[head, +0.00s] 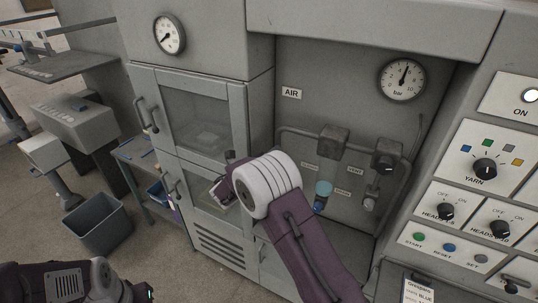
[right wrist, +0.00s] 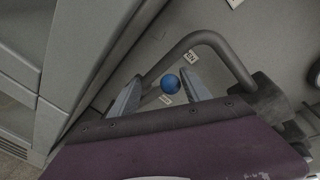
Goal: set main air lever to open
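The air panel (head: 300,60) with its AIR label (head: 292,93) is a grey recess in the middle of the head view. In the right wrist view a blue ball knob (right wrist: 170,84) appears between the fingers of my right gripper (right wrist: 162,78). The fingers are apart, and I see no contact with the knob. I cannot tell the lever's position. In the head view my right arm covers the panel's lower left and hides most of its gripper. My left gripper (head: 146,292) shows only partly at the bottom left, away from the panel; its fingers are unclear.
A bent grey pipe (right wrist: 215,38) runs close to my right gripper. A grey bin (head: 98,222) stands on the floor.

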